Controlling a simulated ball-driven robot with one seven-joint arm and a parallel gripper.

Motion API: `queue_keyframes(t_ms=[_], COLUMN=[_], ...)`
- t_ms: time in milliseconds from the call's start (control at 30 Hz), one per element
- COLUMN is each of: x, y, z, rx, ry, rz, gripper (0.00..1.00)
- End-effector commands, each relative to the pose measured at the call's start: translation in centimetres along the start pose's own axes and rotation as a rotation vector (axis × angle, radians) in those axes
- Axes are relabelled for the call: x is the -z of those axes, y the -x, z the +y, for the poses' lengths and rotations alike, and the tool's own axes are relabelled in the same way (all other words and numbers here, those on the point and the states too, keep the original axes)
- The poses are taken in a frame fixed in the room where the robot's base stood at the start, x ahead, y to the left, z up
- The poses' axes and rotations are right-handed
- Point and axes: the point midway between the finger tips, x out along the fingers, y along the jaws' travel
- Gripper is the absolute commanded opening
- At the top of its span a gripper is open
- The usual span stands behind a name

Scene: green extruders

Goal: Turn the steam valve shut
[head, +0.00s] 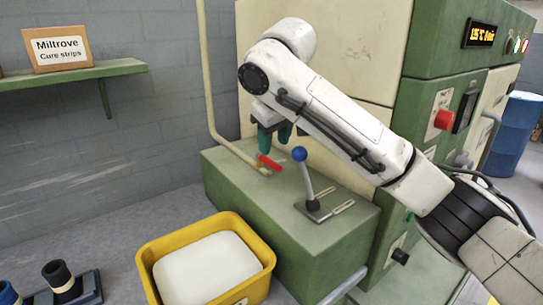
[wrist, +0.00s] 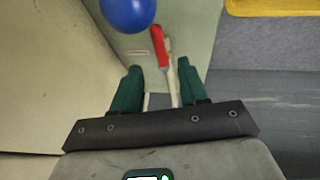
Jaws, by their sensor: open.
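The steam valve has a red lever handle (head: 270,162) and sits on a cream pipe (head: 222,136) at the back left of a green machine block. In the wrist view the red handle (wrist: 159,46) lies just ahead of the fingertips, roughly between their lines. My gripper (head: 272,140) is open and empty above and behind the handle, its green fingers pointing down. In the wrist view the gripper (wrist: 157,72) shows a clear gap between its fingers. No contact with the handle is visible. The valve body is mostly hidden.
A blue-knobbed lever (head: 299,154) stands on the block (head: 290,245) right of the valve; its knob (wrist: 128,12) is close in the wrist view. A yellow bin (head: 150,262) stands in front. A shelf (head: 90,76) holds a Miltrove box (head: 57,48). A blue barrel (head: 511,135) stands right.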

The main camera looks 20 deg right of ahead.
Motion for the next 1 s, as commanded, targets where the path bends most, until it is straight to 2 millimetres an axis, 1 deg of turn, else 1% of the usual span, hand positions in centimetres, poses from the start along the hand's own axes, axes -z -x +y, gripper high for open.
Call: queue_keyframes(t_ms=[33, 200, 400, 533, 767, 867, 1000], x=[-0.1, -0.1, 0.0, 0.0, 0.0, 0.0, 0.0], y=[-1.0, -3.9, -5.9, -6.3, -6.4, -6.4, -6.4], z=[0.1, 0.1, 0.1, 0.1, 0.1, 0.1, 0.1], rx=[-0.001, -0.002, -0.001, -0.001, -0.001, -0.001, -0.001], ry=[-0.001, -0.001, 0.000, 0.000, 0.000, 0.000, 0.000], rz=[-0.004, -0.002, 0.000, 0.000, 0.001, 0.001, 0.001], gripper=[0.43, 0.43, 0.43, 0.43, 0.43, 0.36, 0.22])
